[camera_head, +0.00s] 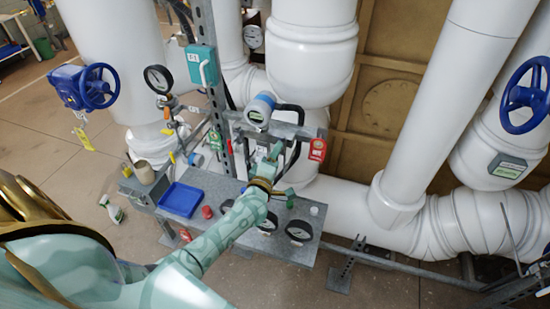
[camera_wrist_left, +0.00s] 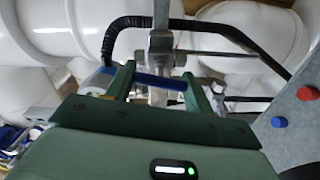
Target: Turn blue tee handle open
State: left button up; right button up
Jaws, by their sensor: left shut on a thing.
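The blue tee handle (camera_wrist_left: 160,83) shows in the left wrist view as a blue bar across a metal stem. My left gripper (camera_wrist_left: 160,88) has one green finger at each side of it and is shut on it. In the head view my left gripper (camera_head: 274,155) reaches in over the grey bench, at the pipework by the upright post. The tee handle cannot be made out there, as the gripper and arm cover that spot. My right gripper is in neither view.
A grey bench (camera_head: 228,238) carries a blue tray (camera_head: 180,199), gauges (camera_head: 299,231) and coloured knobs (camera_head: 207,212). A red tag (camera_head: 318,150) hangs right of the gripper. A black hose (camera_wrist_left: 210,27) arches beyond the handle. Large white pipes (camera_head: 315,45) stand behind.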

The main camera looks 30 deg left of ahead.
pick_arm(q)
jog(key=shift+n, duration=1)
jog(key=o, duration=1)
jog(key=shift+s, duration=0.1)
jog(key=v, duration=1.6)
jog(key=shift+d, duration=0.1)
